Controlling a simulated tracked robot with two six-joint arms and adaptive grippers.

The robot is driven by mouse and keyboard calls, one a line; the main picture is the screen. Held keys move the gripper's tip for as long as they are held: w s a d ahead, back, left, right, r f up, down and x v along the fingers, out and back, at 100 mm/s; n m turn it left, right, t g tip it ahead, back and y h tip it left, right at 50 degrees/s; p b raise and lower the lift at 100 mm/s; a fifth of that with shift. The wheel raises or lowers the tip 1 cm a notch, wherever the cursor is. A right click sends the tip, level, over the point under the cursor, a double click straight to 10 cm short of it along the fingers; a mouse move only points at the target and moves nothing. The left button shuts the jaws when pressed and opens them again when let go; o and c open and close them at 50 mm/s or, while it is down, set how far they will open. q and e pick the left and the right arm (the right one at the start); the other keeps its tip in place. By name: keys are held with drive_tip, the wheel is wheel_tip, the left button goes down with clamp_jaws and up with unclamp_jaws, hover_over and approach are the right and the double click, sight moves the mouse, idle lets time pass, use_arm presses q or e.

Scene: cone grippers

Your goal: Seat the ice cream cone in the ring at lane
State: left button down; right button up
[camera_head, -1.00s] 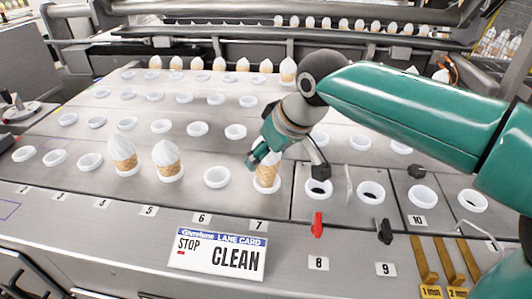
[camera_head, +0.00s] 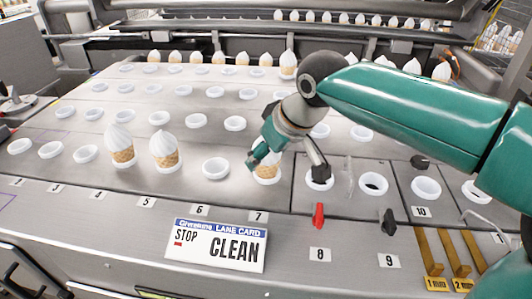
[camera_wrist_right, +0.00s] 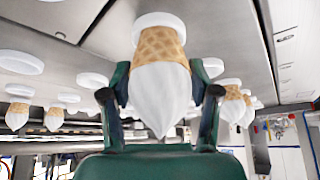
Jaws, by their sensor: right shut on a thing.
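My right gripper (camera_head: 285,163) is shut on a white-topped ice cream cone (camera_head: 267,175), behind the 7 label in the front row. In the right wrist view, upside down, the fingers flank the cone (camera_wrist_right: 162,85). Its wafer end meets a white ring (camera_wrist_right: 158,22); I cannot tell how deep it sits. Two more cones stand upright in front-row rings: one near the 4 label (camera_head: 119,147) and one near the 5 label (camera_head: 164,152). The ring by the 6 label (camera_head: 215,168) is empty. My left gripper is not in view.
Rows of empty white rings (camera_head: 195,121) cover the metal deck, with several cones (camera_head: 196,58) along the back. A CLEAN card (camera_head: 218,244) lies in front. Red (camera_head: 318,216) and black levers (camera_head: 389,222) stand to the right.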

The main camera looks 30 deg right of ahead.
drive_tip(key=o, duration=0.9)
drive_tip(key=v, duration=1.1)
drive_tip(key=shift+s+d+r, duration=0.1)
drive_tip(key=shift+s+r, duration=0.1)
drive_tip(key=shift+r, duration=0.15)
